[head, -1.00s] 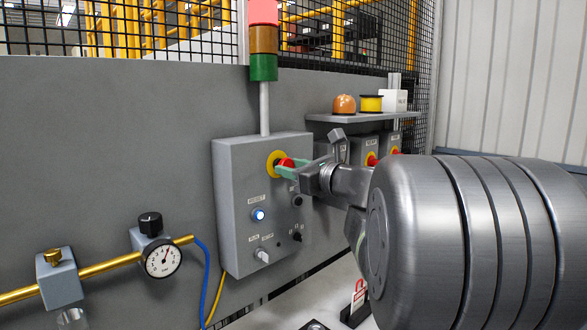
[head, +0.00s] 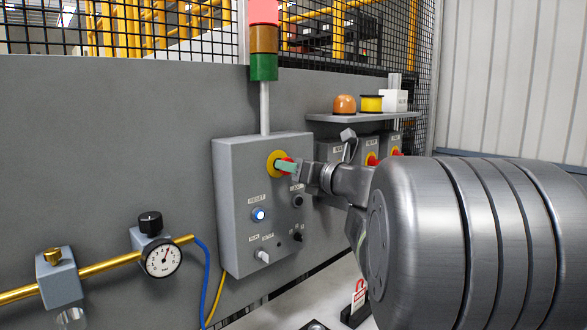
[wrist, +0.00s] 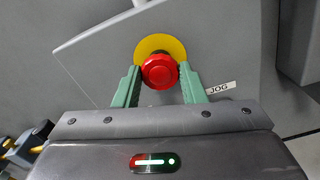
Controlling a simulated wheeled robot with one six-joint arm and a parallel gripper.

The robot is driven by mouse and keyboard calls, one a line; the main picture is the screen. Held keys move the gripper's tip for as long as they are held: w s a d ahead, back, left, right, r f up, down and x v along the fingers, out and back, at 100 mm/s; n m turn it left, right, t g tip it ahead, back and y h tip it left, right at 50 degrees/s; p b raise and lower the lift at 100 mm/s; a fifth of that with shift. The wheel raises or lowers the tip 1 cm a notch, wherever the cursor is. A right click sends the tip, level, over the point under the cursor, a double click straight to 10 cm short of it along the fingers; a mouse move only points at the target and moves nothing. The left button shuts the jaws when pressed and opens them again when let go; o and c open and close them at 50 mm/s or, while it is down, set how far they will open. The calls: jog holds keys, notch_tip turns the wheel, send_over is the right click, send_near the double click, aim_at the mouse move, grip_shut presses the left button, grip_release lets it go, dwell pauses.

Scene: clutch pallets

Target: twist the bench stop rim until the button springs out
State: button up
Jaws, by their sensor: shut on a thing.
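The bench stop is a red mushroom button (wrist: 161,71) in front of a yellow round plate (wrist: 160,46), on the upper part of a grey control box. In the head view the yellow plate (head: 275,163) shows and the red rim (head: 288,160) is partly hidden by my fingers. My gripper (wrist: 161,78) has its green fingers on either side of the red button, shut on its rim. It also shows in the head view (head: 285,168), reaching from the right. Whether the button is in or out cannot be told.
The control box (head: 235,215) carries a lit blue button (head: 258,214), a selector knob (head: 262,255) and small black knobs. Two more boxes with red buttons (head: 372,160) stand right, under a shelf (head: 350,117). A pressure gauge (head: 163,258) is at lower left.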

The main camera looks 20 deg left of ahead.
jog(key=shift+m, duration=1.1)
jog(key=o, duration=1)
jog(key=shift+d, duration=0.15)
jog(key=b+v, duration=0.2)
jog(key=v, duration=1.1)
jog(key=shift+s+d, duration=0.2)
jog(key=shift+d, duration=0.1)
